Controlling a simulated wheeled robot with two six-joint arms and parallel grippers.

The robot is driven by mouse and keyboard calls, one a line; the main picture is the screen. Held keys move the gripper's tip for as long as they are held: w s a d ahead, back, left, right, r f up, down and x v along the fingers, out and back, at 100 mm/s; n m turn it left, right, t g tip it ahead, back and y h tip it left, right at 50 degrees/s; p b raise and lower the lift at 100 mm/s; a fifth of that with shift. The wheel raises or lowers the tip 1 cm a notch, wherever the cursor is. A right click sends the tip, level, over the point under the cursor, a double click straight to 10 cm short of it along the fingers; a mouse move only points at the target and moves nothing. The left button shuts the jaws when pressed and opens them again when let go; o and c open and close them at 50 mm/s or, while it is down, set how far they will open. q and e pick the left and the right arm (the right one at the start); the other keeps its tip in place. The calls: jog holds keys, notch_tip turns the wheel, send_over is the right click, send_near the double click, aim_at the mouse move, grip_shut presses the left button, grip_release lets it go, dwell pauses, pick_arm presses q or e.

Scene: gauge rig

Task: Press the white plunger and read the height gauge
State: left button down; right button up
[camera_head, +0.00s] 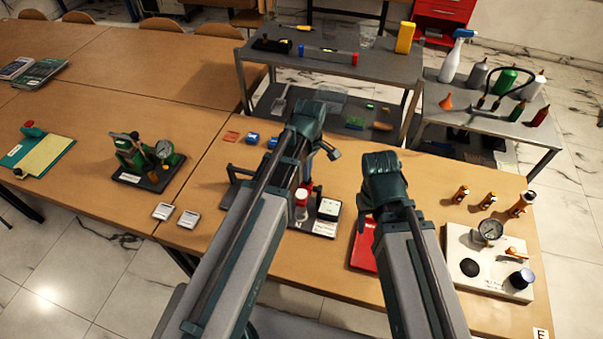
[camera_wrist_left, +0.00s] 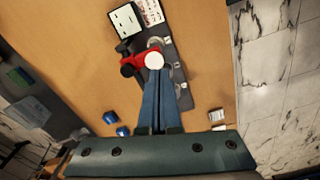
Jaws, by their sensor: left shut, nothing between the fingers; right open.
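The white plunger (camera_head: 301,194) stands on a dark base in the middle of the front table, beside a red part. In the left wrist view, its round white top (camera_wrist_left: 154,60) is seen from above. A white square panel with dark marks (camera_wrist_left: 124,20), possibly the gauge's readout, sits near it; the panel also shows in the head view (camera_head: 328,207), too small to read. My left gripper (camera_wrist_left: 158,84) is shut and empty, its tips appearing just short of the white top; contact cannot be told. My right arm's end shows in the head view, but its fingers are hidden.
A green rig with a dial (camera_head: 165,150) stands at left. A white base (camera_head: 460,285) with a dial stands at right, near several orange-brown cylinders. A red flat object (camera_head: 363,255) lies beside my right arm. Two small light blocks (camera_head: 163,211) lie near the front edge.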

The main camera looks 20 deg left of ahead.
aim_at(301, 194)
pick_arm(q)
jog(key=w+a+r+n, duration=0.1)
jog(key=w+a+r+n+p, duration=0.1)
jog(key=n, duration=0.1)
jog(key=shift+r, duration=0.3)
pick_arm(e)
notch_tip(301, 194, up, 3)
jog(key=shift+f, duration=0.2)
pick_arm(q)
jog(key=shift+f, duration=0.1)
notch_tip(301, 194, down, 14)
jog(key=b, duration=1.3)
jog(key=shift+b, duration=0.35)
pick_arm(e)
notch_tip(301, 194, down, 14)
